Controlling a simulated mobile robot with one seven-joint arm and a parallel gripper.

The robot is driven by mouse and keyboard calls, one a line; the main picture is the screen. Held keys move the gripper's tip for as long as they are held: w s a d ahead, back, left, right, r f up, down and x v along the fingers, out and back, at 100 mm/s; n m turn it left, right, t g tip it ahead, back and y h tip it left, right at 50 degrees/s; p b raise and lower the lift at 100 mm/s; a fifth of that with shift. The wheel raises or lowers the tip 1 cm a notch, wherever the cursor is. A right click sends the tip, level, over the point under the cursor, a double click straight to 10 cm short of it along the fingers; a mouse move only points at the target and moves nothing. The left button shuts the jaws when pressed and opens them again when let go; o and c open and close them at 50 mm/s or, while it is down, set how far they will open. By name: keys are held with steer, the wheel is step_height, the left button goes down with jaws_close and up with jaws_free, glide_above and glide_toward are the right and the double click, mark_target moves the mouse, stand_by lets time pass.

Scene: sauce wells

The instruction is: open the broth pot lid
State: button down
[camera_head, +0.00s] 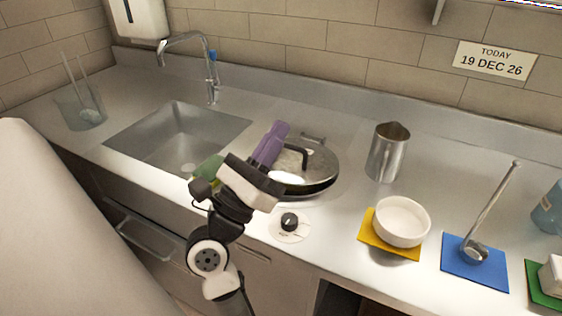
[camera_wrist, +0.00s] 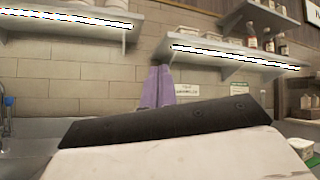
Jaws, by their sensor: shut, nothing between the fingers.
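The broth pot (camera_head: 318,187) is sunk in the counter at the middle of the head view. Its round metal lid (camera_head: 322,162) lies on it, with a black handle (camera_head: 304,154) on top and a hinge-like fitting at the back edge. My gripper (camera_head: 280,127) has purple fingers and is shut and empty. In the head view it overlaps the lid's left side, left of the handle; I cannot tell its height above the lid. The shut fingers also show in the wrist view (camera_wrist: 156,82), pointing toward the wall and shelves. My wrist hides part of the pot's left front.
A sink (camera_head: 180,135) with a faucet is left of the pot. A knob (camera_head: 289,221) sits in front. A metal jug (camera_head: 387,155), a white bowl (camera_head: 402,220) on a yellow mat, and a ladle (camera_head: 476,250) on a blue mat stand to the right.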

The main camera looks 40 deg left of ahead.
steer(key=w+a+f+g+y, duration=0.3)
steer(key=a+f+g+y, duration=0.15)
steer(key=f, duration=0.55)
steer(key=g+y, duration=0.2)
steer(key=g, duration=0.2)
glide_toward(280, 170)
step_height(280, 170, up, 3)
steer(key=shift+a+r+n+t+h, duration=0.1)
steer(key=shift+a+n+t+h, duration=0.05)
steer(key=shift+n+t+h, duration=0.15)
steer(key=shift+w+a+f, duration=0.15)
steer(key=shift+w+f, duration=0.05)
steer(key=shift+w, duration=0.1)
steer(key=p+x, duration=0.2)
steer(key=x, duration=0.6)
steer(key=shift+w+r, duration=0.1)
steer(key=shift+w+a, duration=0.15)
steer(key=shift+w, duration=0.45)
